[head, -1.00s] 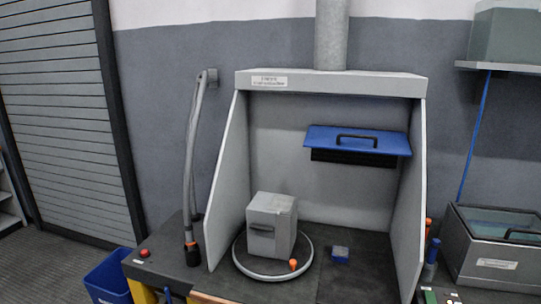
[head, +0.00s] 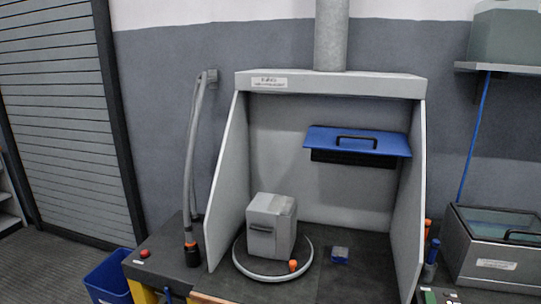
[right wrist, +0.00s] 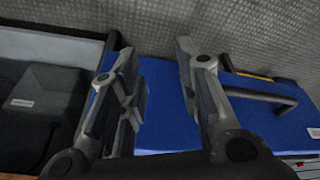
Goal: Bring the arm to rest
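In the right wrist view my right gripper (right wrist: 158,90) is open, its two fingers wide apart with nothing between them. Behind the fingers is a blue surface (right wrist: 170,125) with a dark bar handle (right wrist: 262,95); I cannot tell how far it is from the fingers. Neither gripper shows in the head view. There, a grey box (head: 271,228) with a dark handle sits on a round turntable (head: 272,275) inside the open booth (head: 330,85).
A blue lid-like panel (head: 357,140) with a handle is at the booth's back. A small blue block (head: 340,254) lies right of the turntable. A hose (head: 190,160) stands left of the booth, near a red button (head: 144,253). A grey lidded case (head: 495,250) is at right.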

